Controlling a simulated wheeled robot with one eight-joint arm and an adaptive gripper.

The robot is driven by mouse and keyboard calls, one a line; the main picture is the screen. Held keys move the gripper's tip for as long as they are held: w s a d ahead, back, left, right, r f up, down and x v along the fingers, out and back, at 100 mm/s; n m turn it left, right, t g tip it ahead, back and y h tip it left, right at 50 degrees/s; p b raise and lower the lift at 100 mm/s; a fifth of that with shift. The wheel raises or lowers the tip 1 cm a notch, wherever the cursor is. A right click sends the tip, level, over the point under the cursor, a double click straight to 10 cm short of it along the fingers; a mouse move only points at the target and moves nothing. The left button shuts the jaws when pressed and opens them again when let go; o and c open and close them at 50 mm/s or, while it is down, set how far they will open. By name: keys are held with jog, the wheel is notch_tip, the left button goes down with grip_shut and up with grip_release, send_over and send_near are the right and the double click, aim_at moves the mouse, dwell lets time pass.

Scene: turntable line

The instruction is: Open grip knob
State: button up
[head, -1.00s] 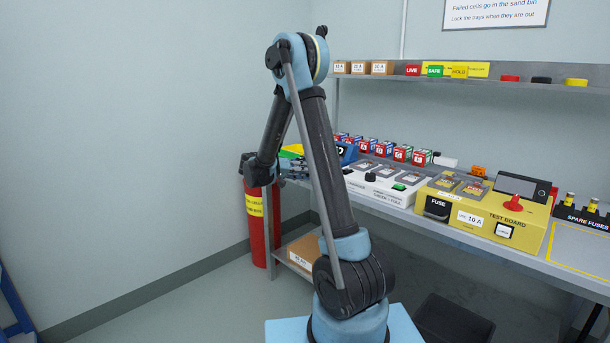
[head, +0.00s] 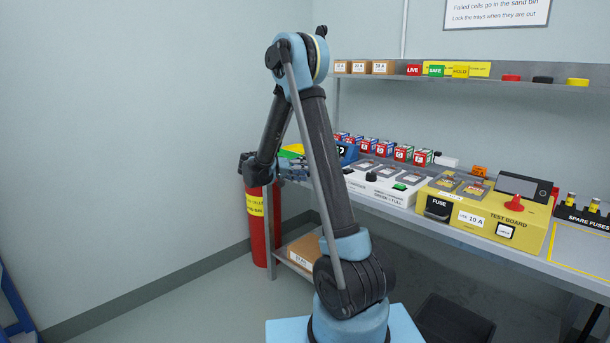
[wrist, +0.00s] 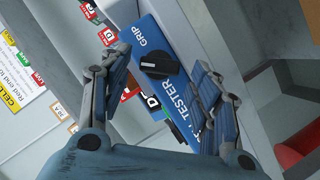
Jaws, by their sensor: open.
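The grip knob (wrist: 157,67) is a black rotary knob on the blue tester (wrist: 177,88), under the word GRIP in the wrist view. The tester shows partly behind my arm in the head view (head: 347,153). My gripper (wrist: 156,56) is open and empty, with one finger on either side of the knob in the picture. I cannot tell how far the fingertips are from the knob. In the head view my gripper (head: 295,168) is small, at the left end of the bench, and the knob cannot be made out.
Red, blue and green labelled cells (head: 402,153) stand in a row behind the tester. A white charger unit (head: 385,188) and the yellow test board (head: 480,215) are farther right. A red sand bin (head: 257,225) stands at the bench's left end. A shelf (head: 450,80) runs above.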

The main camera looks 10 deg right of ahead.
jog(key=v, duration=1.1)
jog(key=shift+a, duration=0.25)
